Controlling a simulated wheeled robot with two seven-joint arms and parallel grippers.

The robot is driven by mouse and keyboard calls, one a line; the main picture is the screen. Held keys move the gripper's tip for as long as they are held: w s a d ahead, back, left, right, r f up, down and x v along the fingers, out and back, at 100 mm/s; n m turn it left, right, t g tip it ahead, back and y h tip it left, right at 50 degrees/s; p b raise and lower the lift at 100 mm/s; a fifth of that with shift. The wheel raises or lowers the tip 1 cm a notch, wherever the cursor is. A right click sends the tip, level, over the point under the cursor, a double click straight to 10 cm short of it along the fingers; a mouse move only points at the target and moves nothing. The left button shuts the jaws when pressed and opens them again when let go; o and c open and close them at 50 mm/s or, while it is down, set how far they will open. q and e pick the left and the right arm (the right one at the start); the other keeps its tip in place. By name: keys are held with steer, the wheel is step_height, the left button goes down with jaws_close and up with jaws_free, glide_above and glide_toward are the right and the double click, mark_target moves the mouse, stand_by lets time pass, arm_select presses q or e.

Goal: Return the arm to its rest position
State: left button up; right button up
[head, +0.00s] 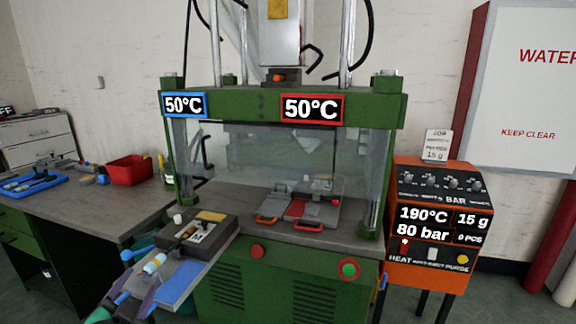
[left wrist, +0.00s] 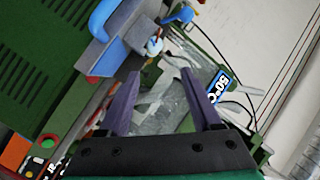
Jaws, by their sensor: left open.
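My left gripper (head: 137,296) is at the lower left of the head view, in front of the grey shelf with a blue pad (head: 179,282). Its two purple fingers also show in the left wrist view (left wrist: 160,90). They stand apart with nothing between them, so it is open and empty. The press and the wall lie beyond the fingers in that tilted view. My right gripper is in neither view.
The green press (head: 255,106) stands in the middle, with two 50°C signs and a clear guard. An orange control unit (head: 436,240) is at its right. The left bench (head: 95,213) carries a red bin (head: 130,169) and a blue tray (head: 33,186).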

arm_select(q)
steer(key=s+d+f+n+g+h, duration=0.25)
steer(key=s+d+f+g, duration=0.3)
steer(key=s+f, duration=0.4)
steer(key=s+d+f+n+g+h, duration=0.1)
steer(key=s+d+f+n+g, duration=0.25)
steer(key=s+f+g, duration=0.5)
steer(key=s+f+p, duration=0.2)
steer(key=f, duration=0.9)
steer(key=s+f+p, duration=0.2)
steer(key=f, duration=1)
steer(key=s+a+f+p, duration=0.1)
steer(key=s+f, duration=0.4)
steer(key=s, duration=0.3)
steer(key=s+a+f+p, duration=0.2)
steer(key=s+f, duration=0.2)
steer(key=s, duration=0.3)
steer(key=shift+s+a+f+m+g, duration=0.15)
steer(key=shift+s+f+m+g, duration=0.2)
steer(key=shift+f+m+g, duration=0.05)
steer(key=shift+y, duration=0.25)
